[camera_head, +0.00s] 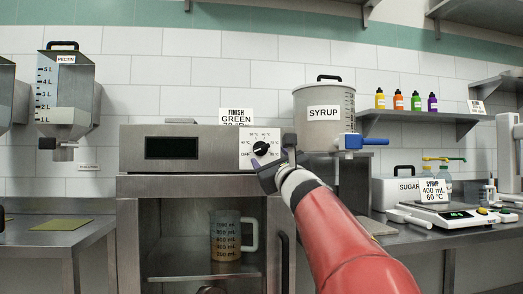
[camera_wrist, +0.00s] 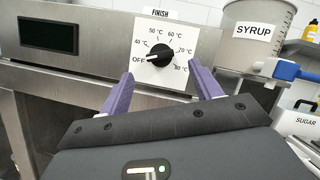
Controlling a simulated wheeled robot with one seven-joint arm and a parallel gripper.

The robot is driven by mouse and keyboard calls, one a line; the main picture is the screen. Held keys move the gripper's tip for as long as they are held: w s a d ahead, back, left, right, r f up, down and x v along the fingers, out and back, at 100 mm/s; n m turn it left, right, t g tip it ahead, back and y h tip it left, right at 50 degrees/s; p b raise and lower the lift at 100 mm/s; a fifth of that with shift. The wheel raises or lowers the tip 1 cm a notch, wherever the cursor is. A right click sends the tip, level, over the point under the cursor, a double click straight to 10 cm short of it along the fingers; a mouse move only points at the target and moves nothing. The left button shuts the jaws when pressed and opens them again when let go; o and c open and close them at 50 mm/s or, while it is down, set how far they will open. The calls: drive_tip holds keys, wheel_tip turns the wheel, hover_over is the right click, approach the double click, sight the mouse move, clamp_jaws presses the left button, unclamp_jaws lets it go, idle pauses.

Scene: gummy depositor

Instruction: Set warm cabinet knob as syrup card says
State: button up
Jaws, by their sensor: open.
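The warm cabinet's black knob (camera_wrist: 160,57) sits on a white dial plate (camera_wrist: 178,28) marked OFF, 40, 50, 60, 70 and 80 °C. Its pale pointer mark appears turned to the left, at OFF. The knob also shows in the head view (camera_head: 267,147). My gripper (camera_wrist: 161,78) is open, its two purple fingers apart just below the knob; no contact with the knob is visible. In the head view my gripper (camera_head: 270,165) is in front of the dial's lower edge. The syrup card (camera_head: 433,191) reads SYRUP, 400 mL, 60 °C and stands by the scale at right.
The warm cabinet (camera_head: 128,190) holds a measuring jug (camera_head: 226,240). A FINISH GREEN card (camera_head: 236,116) stands on top. The SYRUP tank (camera_head: 311,130) with a blue valve (camera_head: 354,141) is close to the right of the dial. A scale (camera_head: 455,215) is on the right counter.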

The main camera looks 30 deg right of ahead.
sight(262, 149)
drive_tip(key=p+x, duration=0.1)
drive_tip(key=x, duration=0.3)
drive_tip(key=shift+w+r+p, duration=0.2)
drive_tip(key=shift+p, duration=0.2)
drive_tip(key=shift+w+d+r, duration=0.1)
drive_tip(key=shift+w, duration=0.65)
drive_tip(key=c, duration=1)
